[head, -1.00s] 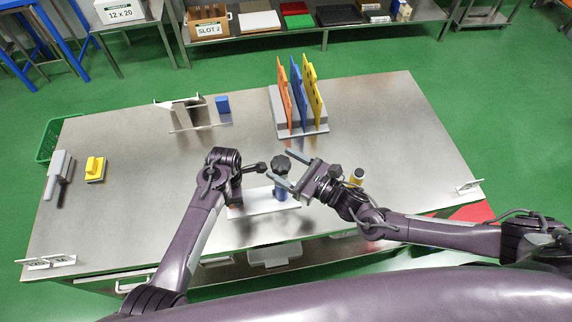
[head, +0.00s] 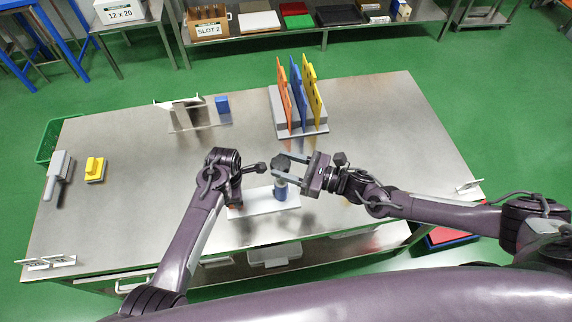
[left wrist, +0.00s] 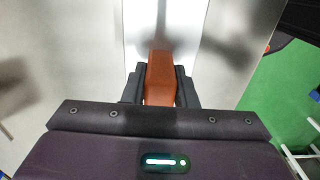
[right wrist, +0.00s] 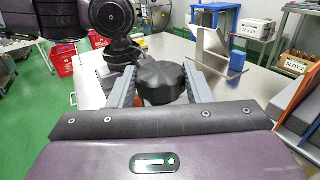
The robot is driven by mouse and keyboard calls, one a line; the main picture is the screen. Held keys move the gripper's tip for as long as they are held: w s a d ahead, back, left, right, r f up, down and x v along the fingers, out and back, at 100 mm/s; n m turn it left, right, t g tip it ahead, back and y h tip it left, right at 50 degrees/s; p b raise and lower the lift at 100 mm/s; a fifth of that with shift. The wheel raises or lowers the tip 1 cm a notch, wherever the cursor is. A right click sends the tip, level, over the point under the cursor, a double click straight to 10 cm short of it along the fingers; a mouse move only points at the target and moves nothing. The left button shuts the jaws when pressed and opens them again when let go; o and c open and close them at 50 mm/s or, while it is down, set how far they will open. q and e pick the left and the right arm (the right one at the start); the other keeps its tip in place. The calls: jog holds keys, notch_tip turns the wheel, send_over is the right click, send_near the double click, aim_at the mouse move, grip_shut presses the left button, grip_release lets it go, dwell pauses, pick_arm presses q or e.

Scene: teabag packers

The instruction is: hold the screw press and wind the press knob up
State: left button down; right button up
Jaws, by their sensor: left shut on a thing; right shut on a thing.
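The screw press stands near the table's front edge. Its white base plate (head: 262,203), blue lower post (head: 280,192) and dark lobed press knob (head: 281,164) show in the head view. My left gripper (head: 236,203) is low at the plate's left end. In the left wrist view it is shut on the press's orange-brown grip block (left wrist: 160,78). My right gripper (head: 288,171) reaches in from the right at knob height. In the right wrist view its grey fingers stand on both sides of the black knob (right wrist: 161,82) and are shut on it.
A grey rack (head: 318,129) with orange, blue and yellow boards stands behind the press. A metal stand (head: 188,114) and a blue block (head: 222,104) are at the back left. A yellow-topped block (head: 95,169) lies far left. The table's right half is largely clear.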

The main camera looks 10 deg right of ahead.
aim_at(286, 160)
jog(key=n+g+y, duration=0.1)
jog(key=n+g, duration=0.3)
jog(key=g, duration=0.1)
jog(key=w+n+g+y, duration=0.1)
jog(key=g, duration=0.2)
jog(key=shift+n+y, duration=0.3)
jog(key=shift+n, duration=0.1)
jog(key=shift+w+f+n+g, duration=0.1)
jog(key=shift+n+g, duration=0.8)
jog(key=shift+g, duration=0.65)
jog(key=shift+n+g, duration=0.9)
jog(key=shift+g, duration=0.65)
jog(key=shift+g+h, duration=0.4)
jog(key=shift+h, duration=0.1)
jog(key=o, duration=1)
jog(key=shift+n, duration=0.3)
jog(key=shift+d+r, duration=0.1)
jog(key=shift+r, duration=0.1)
jog(key=shift+w+r, duration=0.1)
jog(key=shift+r, duration=0.35)
notch_tip(286, 160, up, 9)
jog(key=shift+f, duration=0.1)
